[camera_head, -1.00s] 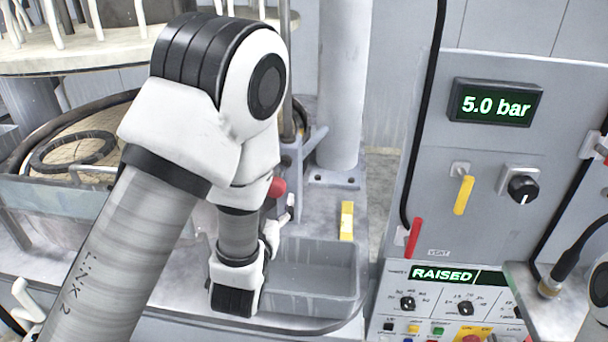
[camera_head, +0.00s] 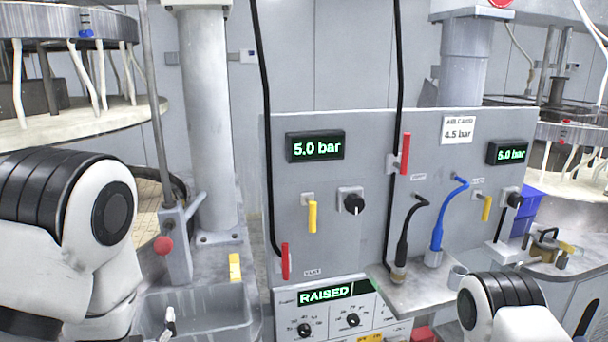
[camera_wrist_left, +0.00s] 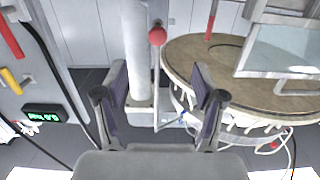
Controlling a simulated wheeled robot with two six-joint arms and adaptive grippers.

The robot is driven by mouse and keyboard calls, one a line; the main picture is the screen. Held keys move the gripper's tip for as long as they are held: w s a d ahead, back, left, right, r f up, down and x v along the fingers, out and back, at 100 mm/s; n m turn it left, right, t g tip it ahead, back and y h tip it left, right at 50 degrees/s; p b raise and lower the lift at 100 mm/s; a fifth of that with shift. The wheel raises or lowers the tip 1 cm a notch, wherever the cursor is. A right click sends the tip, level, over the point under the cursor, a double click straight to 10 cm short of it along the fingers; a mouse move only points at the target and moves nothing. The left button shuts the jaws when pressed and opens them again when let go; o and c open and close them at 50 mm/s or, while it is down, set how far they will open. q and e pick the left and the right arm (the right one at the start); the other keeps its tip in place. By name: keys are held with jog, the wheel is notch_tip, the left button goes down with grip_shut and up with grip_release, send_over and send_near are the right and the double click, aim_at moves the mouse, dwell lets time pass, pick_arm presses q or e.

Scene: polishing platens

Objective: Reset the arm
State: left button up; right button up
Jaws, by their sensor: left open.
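My left arm (camera_head: 65,240) stands at the left edge of the head view, bent, with its lower part running out of the bottom; its fingertips are not clear there. In the left wrist view my left gripper (camera_wrist_left: 160,105) is open, its two dark fingers spread wide with nothing between them. Beyond the fingers are a pale column (camera_wrist_left: 137,50) and a red knob (camera_wrist_left: 157,36) on a thin rod. My right arm (camera_head: 505,305) shows at the lower right of the head view; its gripper is out of the picture.
A grey panel with a 5.0 bar display (camera_head: 315,146) and a RAISED display (camera_head: 325,294) stands in the middle. A grey basin (camera_head: 200,305) lies beside my left arm. A round platen (camera_head: 80,122) with white hanging tubes is at upper left. Black and blue hoses (camera_head: 437,235) stand on a ledge.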

pick_arm(q)
jog(key=s+f+g+h+b, duration=0.1)
jog(key=s+f+g, duration=0.25)
jog(key=f, duration=0.65)
jog(key=s+f+g+h+b, duration=0.1)
jog(key=s+f+g, duration=0.3)
jog(key=f, duration=0.6)
jog(key=s+f+g+b, duration=0.15)
jog(key=s+f, duration=0.35)
jog(key=f, duration=0.5)
jog(key=s+d+f+m+g+h, duration=0.1)
jog(key=s+f+g, duration=0.2)
jog(key=s, duration=0.4)
jog(key=s+d+f+m+g+h, duration=0.1)
jog(key=s+d+f+g, duration=0.1)
jog(key=s+f+g, duration=0.2)
jog(key=s, duration=0.3)
jog(key=shift+s+g+h, duration=0.2)
jog(key=shift+g+h, duration=0.1)
jog(key=shift+g, duration=0.1)
